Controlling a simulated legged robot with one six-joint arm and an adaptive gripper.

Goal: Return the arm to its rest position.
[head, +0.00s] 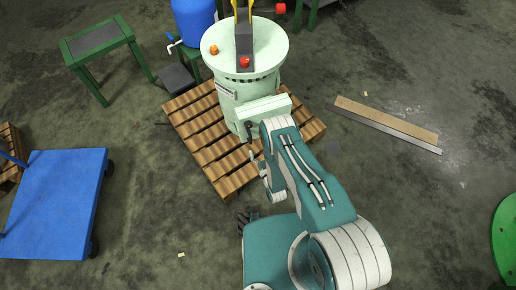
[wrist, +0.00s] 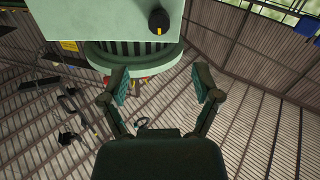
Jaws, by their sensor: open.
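My gripper (wrist: 162,82) is open in the wrist view, its two fingers spread with nothing between them. The pale green disperser (head: 245,50) stands upright on a wooden pallet in the head view. Its front control box (head: 265,108) is close to my bent arm (head: 305,175). In the wrist view the box (wrist: 85,18) fills the upper left, with a black knob (wrist: 159,21) with a yellow mark on it. The knob is above and apart from the fingertips. In the head view I cannot make out the fingers clearly.
The pallet (head: 200,150) lies under the disperser. A blue cart (head: 55,205) is at left, a green table (head: 95,40) and blue drum (head: 193,20) behind. A plank (head: 385,118) lies on the floor at right. Open floor lies right of my arm.

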